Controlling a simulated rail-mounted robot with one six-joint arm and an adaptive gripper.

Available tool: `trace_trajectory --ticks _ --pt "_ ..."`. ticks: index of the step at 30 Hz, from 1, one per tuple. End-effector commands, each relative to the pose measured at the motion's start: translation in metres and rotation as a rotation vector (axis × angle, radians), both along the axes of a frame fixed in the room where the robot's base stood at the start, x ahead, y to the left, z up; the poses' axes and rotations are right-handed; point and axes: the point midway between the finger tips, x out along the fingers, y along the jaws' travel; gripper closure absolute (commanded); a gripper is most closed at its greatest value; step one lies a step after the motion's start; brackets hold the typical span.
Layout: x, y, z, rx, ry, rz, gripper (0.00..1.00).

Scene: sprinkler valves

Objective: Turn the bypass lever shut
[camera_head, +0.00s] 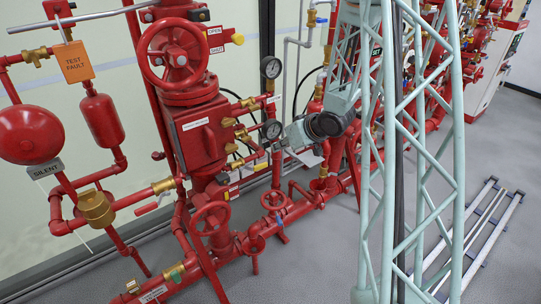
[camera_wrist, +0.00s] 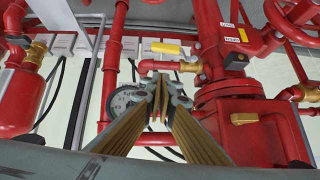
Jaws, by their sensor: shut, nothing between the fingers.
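My gripper (camera_head: 280,146) is shut and empty in the head view, just below the lower pressure gauge and right of the small brass valves. Its closed fingertips also show in the wrist view (camera_wrist: 157,112), in front of a gauge face. Which handle is the bypass lever I cannot tell; its label is not readable. A yellow lever (camera_wrist: 166,48) sits on a brass valve (camera_wrist: 190,67) beyond the fingertips in the wrist view. Small brass valves (camera_head: 243,122) stick out from the red valve body in the head view. A red lever handle (camera_head: 146,209) is at lower left.
The red valve body (camera_head: 201,132) with its handwheel (camera_head: 171,54) stands left of my gripper. Gauges (camera_head: 271,67) and red pipes crowd around it. A metal rack (camera_head: 480,232) lies on the otherwise open grey floor at right.

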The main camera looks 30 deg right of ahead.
Motion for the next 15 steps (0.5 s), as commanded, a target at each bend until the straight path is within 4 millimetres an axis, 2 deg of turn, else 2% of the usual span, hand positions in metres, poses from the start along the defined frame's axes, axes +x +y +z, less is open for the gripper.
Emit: trace_trajectory --ticks 8,15 --pt "0.012 0.004 -0.014 0.001 0.0 0.001 1.0" --pt "0.032 0.008 -0.035 0.001 0.0 0.001 1.0"
